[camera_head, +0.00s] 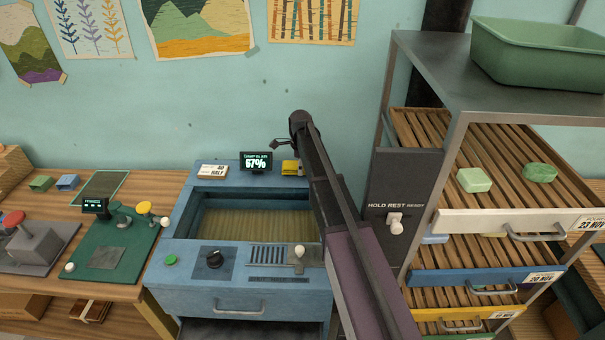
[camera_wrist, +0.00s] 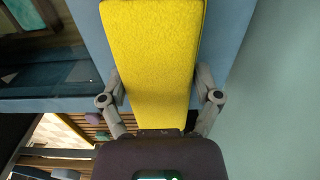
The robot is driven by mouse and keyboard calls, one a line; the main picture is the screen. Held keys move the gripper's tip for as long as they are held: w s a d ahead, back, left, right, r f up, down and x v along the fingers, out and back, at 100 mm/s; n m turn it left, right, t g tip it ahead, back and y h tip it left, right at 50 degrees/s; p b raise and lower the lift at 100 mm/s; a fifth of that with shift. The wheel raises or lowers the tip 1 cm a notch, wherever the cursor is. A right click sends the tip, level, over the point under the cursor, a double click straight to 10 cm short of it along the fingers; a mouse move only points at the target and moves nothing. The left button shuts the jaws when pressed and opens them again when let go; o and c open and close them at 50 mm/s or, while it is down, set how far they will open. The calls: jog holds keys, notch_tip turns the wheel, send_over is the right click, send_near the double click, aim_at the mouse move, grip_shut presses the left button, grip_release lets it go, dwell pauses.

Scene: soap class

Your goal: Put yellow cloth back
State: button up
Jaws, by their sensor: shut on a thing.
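The yellow cloth (camera_wrist: 152,60) is a thick folded strip that fills the middle of the wrist view. My gripper (camera_wrist: 160,90) has one finger on each side of it and is shut on it. In the head view the cloth (camera_head: 291,167) is a small yellow patch at the back right rim of the blue machine (camera_head: 255,300), partly hidden by my arm. My gripper is mostly hidden there too. I cannot tell whether the cloth touches the rim.
The machine's open basin (camera_head: 195,215) lies in front. A rack with slatted drawers (camera_head: 487,222) and green soaps (camera_head: 474,180) stands right. A green tub (camera_head: 540,55) sits on top.

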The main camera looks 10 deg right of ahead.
jog(key=shift+f+b, duration=0.45)
jog(key=shift+f, duration=0.35)
jog(key=shift+f, duration=0.2)
jog(key=o, duration=0.8)
jog(key=shift+r, duration=0.25)
notch_tip(320, 180, up, 12)
jog(key=p, duration=1.2)
